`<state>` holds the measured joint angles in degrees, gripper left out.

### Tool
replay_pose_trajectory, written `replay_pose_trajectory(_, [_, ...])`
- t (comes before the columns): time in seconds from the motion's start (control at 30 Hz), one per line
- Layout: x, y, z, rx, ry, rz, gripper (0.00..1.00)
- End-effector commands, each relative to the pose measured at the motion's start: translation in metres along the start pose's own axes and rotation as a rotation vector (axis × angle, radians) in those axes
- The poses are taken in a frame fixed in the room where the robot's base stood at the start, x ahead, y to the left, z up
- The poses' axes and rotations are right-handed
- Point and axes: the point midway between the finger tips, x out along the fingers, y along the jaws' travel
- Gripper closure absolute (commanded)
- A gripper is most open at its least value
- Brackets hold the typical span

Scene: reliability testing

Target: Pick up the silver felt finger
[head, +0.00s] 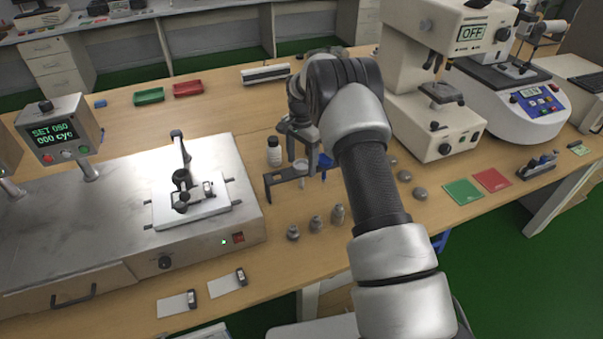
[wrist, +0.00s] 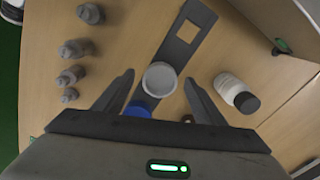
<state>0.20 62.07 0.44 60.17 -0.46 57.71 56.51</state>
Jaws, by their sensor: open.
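A pale silver-white round-topped piece, which looks like the felt finger (wrist: 160,78), sits at a dark holder (wrist: 187,30) on the wooden bench. In the head view the piece (head: 301,168) shows as a short upright cylinder at the dark holder (head: 272,180). My gripper (wrist: 159,80) is open and points down over it, with one finger on either side in the wrist view. I cannot tell whether the fingers touch it. In the head view my gripper (head: 302,151) is above the holder, partly hidden by my arm.
A white bottle with a dark cap (wrist: 237,92) stands close to the right finger in the wrist view. A blue item (wrist: 138,110) is beside the felt finger. Several grey weights (wrist: 74,48) stand left. The abrasion machine (head: 110,235) fills the bench's left side.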

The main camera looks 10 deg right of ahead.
Motion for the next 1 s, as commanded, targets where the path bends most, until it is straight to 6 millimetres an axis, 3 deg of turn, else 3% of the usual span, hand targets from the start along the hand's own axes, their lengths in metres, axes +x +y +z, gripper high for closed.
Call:
replay_pose_trajectory(0.07, [0.000,0.000,0.000,0.000,0.000,0.000,0.36])
replay_pose_trajectory(0.4, [0.000,0.000,0.000,0.000,0.000,0.000,0.93])
replay_pose_trajectory(0.77, [-0.011,-0.001,0.000,0.000,0.001,-0.001,0.94])
replay_pose_trajectory(1.0, [-0.065,-0.002,0.000,-0.001,0.003,-0.005,0.94])
